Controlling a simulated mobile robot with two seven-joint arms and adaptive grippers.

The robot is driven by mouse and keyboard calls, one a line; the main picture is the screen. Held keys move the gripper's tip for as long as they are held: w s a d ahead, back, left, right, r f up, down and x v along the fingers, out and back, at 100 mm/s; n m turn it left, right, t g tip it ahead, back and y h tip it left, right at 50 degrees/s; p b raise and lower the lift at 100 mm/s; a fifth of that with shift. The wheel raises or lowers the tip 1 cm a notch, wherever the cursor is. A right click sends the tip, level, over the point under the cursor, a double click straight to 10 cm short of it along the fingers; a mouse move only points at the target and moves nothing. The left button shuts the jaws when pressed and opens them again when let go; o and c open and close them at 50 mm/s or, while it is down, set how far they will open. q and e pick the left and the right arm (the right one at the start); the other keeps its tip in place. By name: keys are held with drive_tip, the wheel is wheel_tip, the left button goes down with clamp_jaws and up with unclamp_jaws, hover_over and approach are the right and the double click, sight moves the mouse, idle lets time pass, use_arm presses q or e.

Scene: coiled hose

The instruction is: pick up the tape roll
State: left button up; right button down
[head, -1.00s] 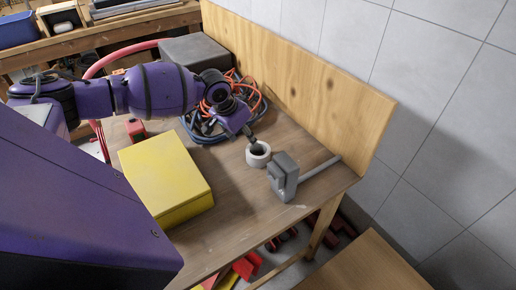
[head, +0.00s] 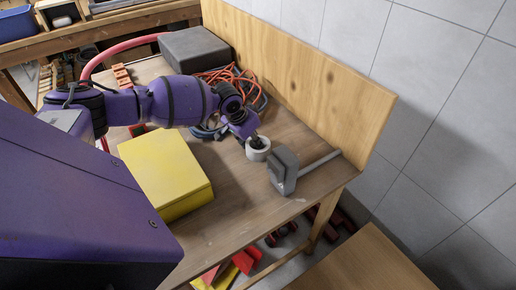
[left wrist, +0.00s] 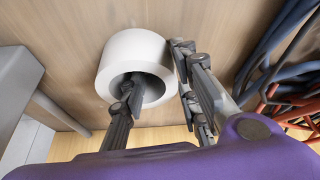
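The white tape roll (head: 258,155) lies flat on the wooden workbench near the back board. It also shows in the left wrist view (left wrist: 127,47), with its round hole facing the camera. My left gripper (head: 256,141) is down at the roll. In the left wrist view the left gripper (left wrist: 160,67) is open across the roll's wall. One finger reaches into the hole, and the other is outside along the roll's right side. A gap shows between the inner finger and the wall. My right gripper is out of view.
A grey mallet-like tool (head: 284,171) with a pale handle lies right of the roll. A yellow box (head: 164,170) stands in front left. Coiled orange and blue hose or cable (head: 238,78) and a dark grey box (head: 195,51) lie behind. The front right bench top is clear.

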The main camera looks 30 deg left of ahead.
use_arm(q)
clamp_jaws()
